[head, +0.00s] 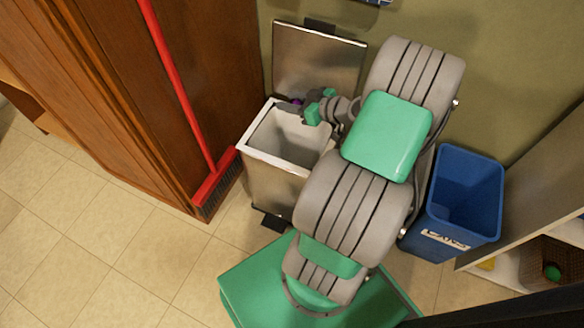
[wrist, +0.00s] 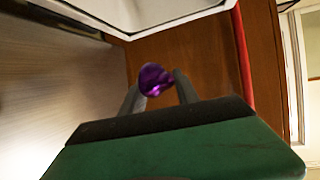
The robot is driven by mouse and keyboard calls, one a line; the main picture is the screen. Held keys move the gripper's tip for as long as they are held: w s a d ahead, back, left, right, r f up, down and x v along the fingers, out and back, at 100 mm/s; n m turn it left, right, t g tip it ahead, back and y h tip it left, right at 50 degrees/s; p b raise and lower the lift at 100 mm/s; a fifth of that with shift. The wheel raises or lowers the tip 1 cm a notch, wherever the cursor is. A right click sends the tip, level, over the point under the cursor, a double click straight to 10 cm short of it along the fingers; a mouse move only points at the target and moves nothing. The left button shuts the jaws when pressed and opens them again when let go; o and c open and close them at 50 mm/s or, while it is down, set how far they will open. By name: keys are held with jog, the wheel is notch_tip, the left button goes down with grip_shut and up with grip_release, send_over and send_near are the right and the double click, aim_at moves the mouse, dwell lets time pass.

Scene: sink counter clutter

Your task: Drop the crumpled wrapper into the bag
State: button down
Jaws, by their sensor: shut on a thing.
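The crumpled wrapper is a small shiny purple lump (wrist: 156,79) between my fingertips in the wrist view. In the head view only a bit of purple (head: 297,101) shows beside the fingers. My gripper (head: 287,105) is shut on it, near the back edge of an open metal bin (head: 272,185), by the raised lid. The bin has a white rim (head: 262,161), and its pale inside looks empty where it shows. I cannot tell whether that lining is the bag. The rim also shows at the top of the wrist view (wrist: 165,18). My arm hides the bin's right side.
The bin's metal lid (head: 318,62) stands open against the wall. A red broom (head: 212,182) leans on the wooden cabinet (head: 120,110) at left. A blue labelled bin (head: 455,220) stands at right, near a shelf (head: 525,225). The tiled floor at left is clear.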

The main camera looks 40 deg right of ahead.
notch_tip(320, 180, down, 5)
jog(key=shift+r+b, duration=0.2)
jog(key=shift+b, duration=1)
jog(key=c, duration=0.8)
grip_release()
jog(key=shift+c, duration=0.2)
jog(key=p+v, duration=0.2)
jog(key=v, duration=0.5)
jog(key=shift+s+r, duration=0.15)
jog(key=shift+s, duration=0.2)
